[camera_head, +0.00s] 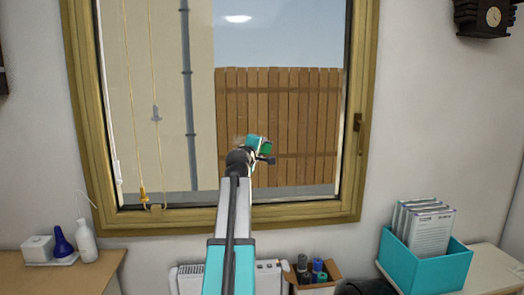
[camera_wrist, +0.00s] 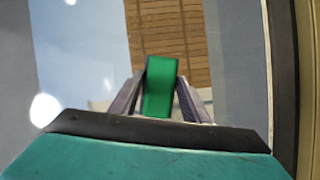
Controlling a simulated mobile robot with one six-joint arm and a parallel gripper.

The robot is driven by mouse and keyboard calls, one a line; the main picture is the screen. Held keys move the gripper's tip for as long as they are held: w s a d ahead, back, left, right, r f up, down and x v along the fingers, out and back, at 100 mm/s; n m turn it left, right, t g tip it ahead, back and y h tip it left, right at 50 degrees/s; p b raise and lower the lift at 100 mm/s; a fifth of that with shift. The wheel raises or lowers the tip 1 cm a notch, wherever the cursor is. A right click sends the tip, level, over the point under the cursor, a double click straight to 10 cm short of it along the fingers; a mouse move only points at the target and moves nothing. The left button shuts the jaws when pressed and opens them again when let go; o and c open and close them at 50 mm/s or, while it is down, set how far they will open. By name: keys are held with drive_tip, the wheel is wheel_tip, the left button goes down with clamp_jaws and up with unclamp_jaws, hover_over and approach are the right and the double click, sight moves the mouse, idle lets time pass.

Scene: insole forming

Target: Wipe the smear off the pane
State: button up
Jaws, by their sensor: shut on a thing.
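The window pane (camera_head: 170,80) fills the middle of the head view inside a yellow-brown wooden frame (camera_head: 85,110). My gripper (camera_head: 265,158) is in front of the lower middle of the pane. It is shut on a green block (camera_head: 267,149), which looks like a sponge or pad. In the wrist view the green block (camera_wrist: 158,88) stands between the two dark fingers (camera_wrist: 158,105). A faint greyish patch (camera_head: 239,140), possibly the smear, shows just left of my gripper; my arm may hide part of it. I cannot tell whether the block touches the glass.
A window handle (camera_head: 357,128) is on the right of the frame, and blind cords (camera_head: 155,110) hang at the left. Below are a radiator (camera_head: 268,272), a box of rolls (camera_head: 315,275), a teal file box (camera_head: 430,262) at right and bottles (camera_head: 85,240) at left.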

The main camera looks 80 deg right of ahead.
sight(236, 142)
drive_tip(key=shift+w+a+b, duration=0.25)
drive_tip(key=shift+w+a, duration=0.05)
drive_tip(key=shift+w, duration=0.5)
drive_tip(key=shift+w+a+b, duration=0.2)
drive_tip(key=shift+w+a, duration=0.1)
drive_tip(key=shift+w, duration=0.45)
drive_tip(key=shift+f, duration=0.1)
drive_tip(key=shift+w+a, duration=0.1)
drive_tip(key=shift+w, duration=0.2)
drive_tip(key=shift+w+a+b, duration=0.25)
drive_tip(key=shift+w+b, duration=0.1)
drive_tip(key=shift+w, duration=0.35)
drive_tip(key=shift+w+a+b, duration=0.25)
drive_tip(key=shift+w+b, duration=0.05)
drive_tip(key=shift+w, duration=0.4)
drive_tip(key=shift+w, duration=0.15)
drive_tip(key=w, duration=0.1)
drive_tip(key=w+a, duration=0.1)
drive_tip(key=w+b, duration=0.1)
drive_tip(key=shift+w+a, duration=0.1)
drive_tip(key=shift+a, duration=0.15)
drive_tip(key=shift+d+r+p, duration=0.1)
drive_tip(key=shift+r+p, duration=0.5)
drive_tip(key=shift+r, duration=0.6)
